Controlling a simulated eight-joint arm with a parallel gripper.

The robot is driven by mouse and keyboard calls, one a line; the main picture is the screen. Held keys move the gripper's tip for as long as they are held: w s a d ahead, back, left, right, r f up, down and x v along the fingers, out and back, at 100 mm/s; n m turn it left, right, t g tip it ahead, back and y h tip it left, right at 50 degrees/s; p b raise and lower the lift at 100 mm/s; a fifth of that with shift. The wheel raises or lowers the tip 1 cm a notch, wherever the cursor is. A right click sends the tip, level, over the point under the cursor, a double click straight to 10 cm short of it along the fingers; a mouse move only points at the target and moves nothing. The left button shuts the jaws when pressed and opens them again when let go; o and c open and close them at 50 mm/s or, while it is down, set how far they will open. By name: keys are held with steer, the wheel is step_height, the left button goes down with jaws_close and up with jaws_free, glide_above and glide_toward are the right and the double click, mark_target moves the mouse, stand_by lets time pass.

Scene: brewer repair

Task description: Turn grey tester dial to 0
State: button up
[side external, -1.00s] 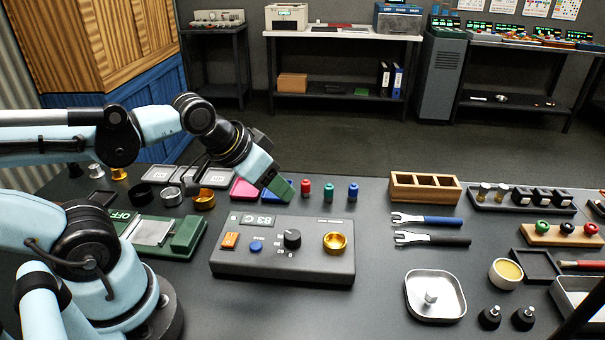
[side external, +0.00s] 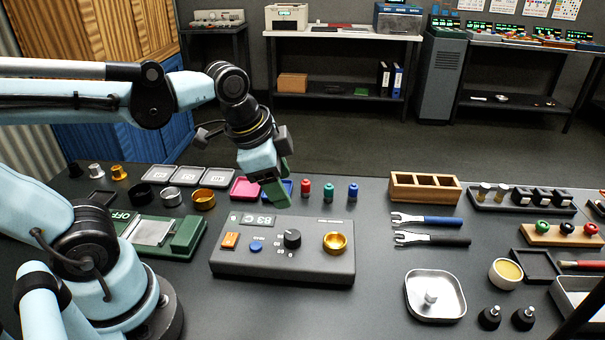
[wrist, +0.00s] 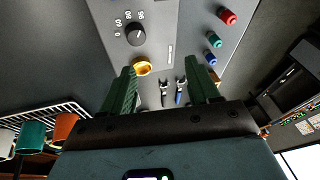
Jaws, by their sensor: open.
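The grey tester (side external: 300,268) is a box marked "B3 C" in the side view, on the dark bench. Its black dial (side external: 292,239) stands on top, between a blue button (side external: 256,246) and a gold cup (side external: 335,242). The dial also shows in the wrist view (wrist: 136,36), with a scale and a 0 at its left; I cannot tell its exact setting. My gripper (side external: 276,203) has green fingers and hangs above and behind the tester's back edge, apart from the dial. In the wrist view my gripper (wrist: 160,68) is open and empty, with the dial beyond the fingertips.
An orange switch (side external: 230,240) sits on the tester's left. Red, teal and blue small cylinders (side external: 328,192) stand behind it. A green device marked OFF (side external: 186,236) lies left. Two wrenches (side external: 432,239) lie right. Bench in front of the tester is clear.

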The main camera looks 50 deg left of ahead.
mark_target(292, 235)
steer(key=shift+w+d+f+m+g, duration=0.15)
steer(key=shift+d+f+m+g, duration=0.35)
steer(key=shift+f+m, duration=1.2)
steer(key=shift+w+d+f+m+g, duration=0.1)
steer(key=shift+d+f+m+g, duration=0.15)
steer(key=shift+f+m+g, duration=0.95)
steer(key=shift+w+d+f+m+g, duration=0.15)
steer(key=shift+d+f+m, duration=0.2)
steer(key=shift+f+m, duration=1.85)
steer(key=shift+f, duration=0.2)
steer(key=c, duration=1)
steer(key=shift+c, duration=0.2)
